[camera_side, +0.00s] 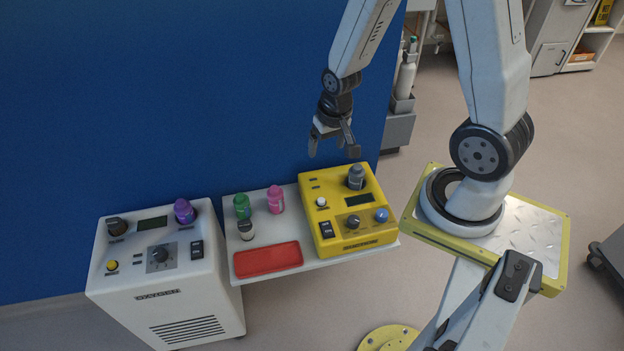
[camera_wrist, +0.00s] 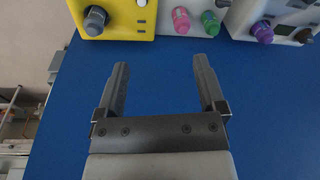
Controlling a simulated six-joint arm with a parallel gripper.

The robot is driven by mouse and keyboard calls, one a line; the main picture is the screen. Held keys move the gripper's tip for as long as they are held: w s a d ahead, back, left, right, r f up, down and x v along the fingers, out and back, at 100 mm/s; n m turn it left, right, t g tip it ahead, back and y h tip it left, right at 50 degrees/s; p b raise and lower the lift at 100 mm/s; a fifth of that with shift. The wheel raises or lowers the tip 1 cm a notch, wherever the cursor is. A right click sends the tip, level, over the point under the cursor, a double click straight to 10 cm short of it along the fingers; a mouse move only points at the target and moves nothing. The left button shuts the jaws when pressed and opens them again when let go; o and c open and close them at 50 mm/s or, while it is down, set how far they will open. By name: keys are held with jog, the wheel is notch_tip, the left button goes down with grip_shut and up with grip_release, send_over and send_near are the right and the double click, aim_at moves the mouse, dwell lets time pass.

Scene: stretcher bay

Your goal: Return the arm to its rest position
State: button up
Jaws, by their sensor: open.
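My gripper (camera_side: 334,150) hangs open above the back edge of the yellow device in the side view. Nothing is between its fingers. In the wrist view my gripper (camera_wrist: 162,75) shows two spread fingers with only blue surface between them. The yellow device (camera_side: 345,217) stands on the right part of the white shelf, with a grey bottle (camera_side: 356,178) at its back right corner. The gripper is apart from both. My arm reaches from its base at the right, bent high over the shelf.
The white shelf (camera_side: 314,265) also bears a green bottle (camera_side: 242,206), a pink bottle (camera_side: 276,199), a white bottle with a dark cap (camera_side: 246,230) and a red tray (camera_side: 268,259). A white machine (camera_side: 164,275) with a purple bottle (camera_side: 184,211) stands left. A blue wall (camera_side: 150,100) rises behind.

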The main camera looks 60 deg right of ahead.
jog(key=s+a+r+n, duration=0.1)
jog(key=a+r+n, duration=0.5)
jog(key=a+r, duration=0.1)
jog(key=shift+a+r+t, duration=0.2)
jog(key=shift+a+t, duration=0.05)
jog(key=shift+t, duration=0.15)
